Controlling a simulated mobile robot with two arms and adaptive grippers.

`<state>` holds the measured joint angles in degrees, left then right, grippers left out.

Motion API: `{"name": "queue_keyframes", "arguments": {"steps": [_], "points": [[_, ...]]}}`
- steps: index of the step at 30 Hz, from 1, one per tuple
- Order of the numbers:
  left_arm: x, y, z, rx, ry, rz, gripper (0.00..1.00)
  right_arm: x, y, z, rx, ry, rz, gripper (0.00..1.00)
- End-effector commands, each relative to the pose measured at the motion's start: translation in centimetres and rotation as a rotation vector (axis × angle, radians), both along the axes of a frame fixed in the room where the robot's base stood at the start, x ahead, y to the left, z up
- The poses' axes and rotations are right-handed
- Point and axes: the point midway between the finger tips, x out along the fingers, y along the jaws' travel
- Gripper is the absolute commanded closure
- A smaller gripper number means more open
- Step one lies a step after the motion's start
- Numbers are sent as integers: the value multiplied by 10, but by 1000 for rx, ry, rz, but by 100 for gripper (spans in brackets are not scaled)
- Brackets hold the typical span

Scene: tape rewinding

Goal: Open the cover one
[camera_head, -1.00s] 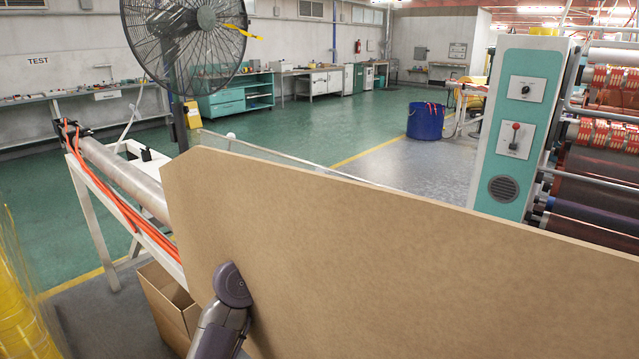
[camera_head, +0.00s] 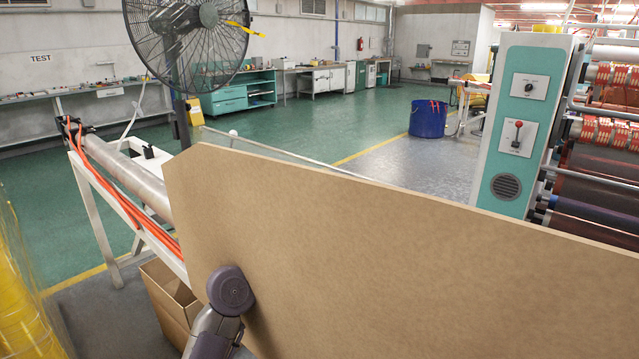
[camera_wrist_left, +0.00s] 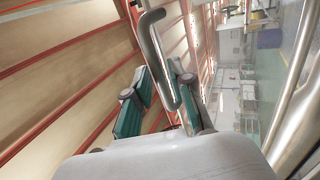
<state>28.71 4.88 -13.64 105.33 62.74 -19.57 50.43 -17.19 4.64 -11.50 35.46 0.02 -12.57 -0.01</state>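In the left wrist view, a bent grey metal handle (camera_wrist_left: 158,55) passes between the two teal fingers of my left gripper (camera_wrist_left: 160,82). The fingers stand apart, one on each side of the handle. I cannot tell whether they both press on it. The pale panel with red ribs (camera_wrist_left: 70,85) behind the handle may be the cover, but I cannot be sure. In the head view my left arm stands before a large brown board (camera_head: 400,260), and its gripper does not show. My right gripper is not in view.
A machine with a teal and white control panel (camera_head: 525,125) stands at the right. A cardboard box (camera_head: 170,300) and a long roll on a white frame (camera_head: 135,180) are at the left. A blue bin (camera_head: 428,118) stands on the floor behind the board.

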Motion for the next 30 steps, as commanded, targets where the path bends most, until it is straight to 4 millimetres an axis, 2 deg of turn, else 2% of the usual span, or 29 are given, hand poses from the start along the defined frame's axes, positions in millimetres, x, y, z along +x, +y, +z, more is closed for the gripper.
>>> {"name": "queue_keyframes", "arguments": {"steps": [6,13,18,30], "points": [[-35,25,-24,5,3,1,78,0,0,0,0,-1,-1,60],[-63,46,-41,6,1,1,78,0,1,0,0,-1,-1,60],[-72,52,-46,4,0,1,78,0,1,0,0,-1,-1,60],[-73,53,-47,1,0,0,78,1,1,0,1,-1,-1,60]]}}
